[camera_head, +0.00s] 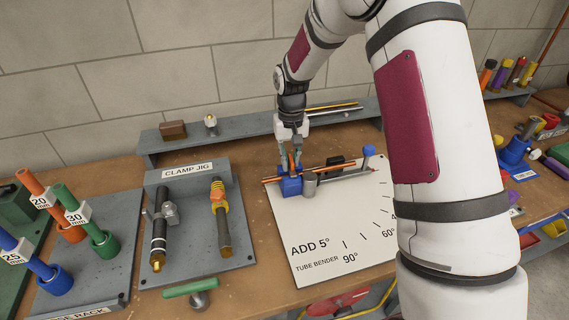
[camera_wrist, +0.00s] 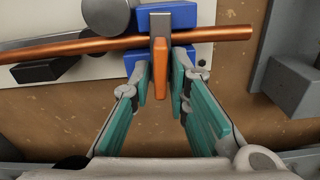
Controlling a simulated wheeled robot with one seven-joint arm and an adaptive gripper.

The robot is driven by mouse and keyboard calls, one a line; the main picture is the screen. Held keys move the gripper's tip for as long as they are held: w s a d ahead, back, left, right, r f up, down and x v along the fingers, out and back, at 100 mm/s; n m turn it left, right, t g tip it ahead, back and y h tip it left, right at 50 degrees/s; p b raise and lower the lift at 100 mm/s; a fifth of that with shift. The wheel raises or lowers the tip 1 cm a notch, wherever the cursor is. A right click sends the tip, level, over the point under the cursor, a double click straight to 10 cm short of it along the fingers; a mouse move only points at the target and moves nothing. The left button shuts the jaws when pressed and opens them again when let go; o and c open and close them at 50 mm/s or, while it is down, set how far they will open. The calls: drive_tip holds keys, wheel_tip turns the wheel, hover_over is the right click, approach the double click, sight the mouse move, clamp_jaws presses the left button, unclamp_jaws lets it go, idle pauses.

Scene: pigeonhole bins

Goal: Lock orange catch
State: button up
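The orange catch (camera_wrist: 160,72) shows in the wrist view, with a grey bar (camera_wrist: 160,24) at its far end crossing over a copper tube (camera_wrist: 80,50). A blue block (camera_wrist: 172,17) sits under the tube. In the head view the orange catch (camera_head: 291,162) is small and partly covered by the fingers, above the blue block (camera_head: 291,186) of the tube bender. My gripper (camera_wrist: 160,70) is open, its teal-padded fingers on either side of the catch with narrow gaps showing. The head view has my gripper (camera_head: 291,150) pointing down over the block.
The white bender board (camera_head: 330,240) with angle marks lies in front. A grey cylinder (camera_head: 309,184) stands beside the block. The clamp jig (camera_head: 190,225) with two tools is to the left. A grey shelf (camera_head: 240,125) runs behind, close to my gripper.

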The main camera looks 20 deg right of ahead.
sight(290, 156)
drive_tip(key=shift+o, duration=0.5)
drive_tip(key=shift+r+p, duration=0.6)
drive_tip(key=shift+r, duration=2.4)
drive_tip(key=shift+r, duration=0.1)
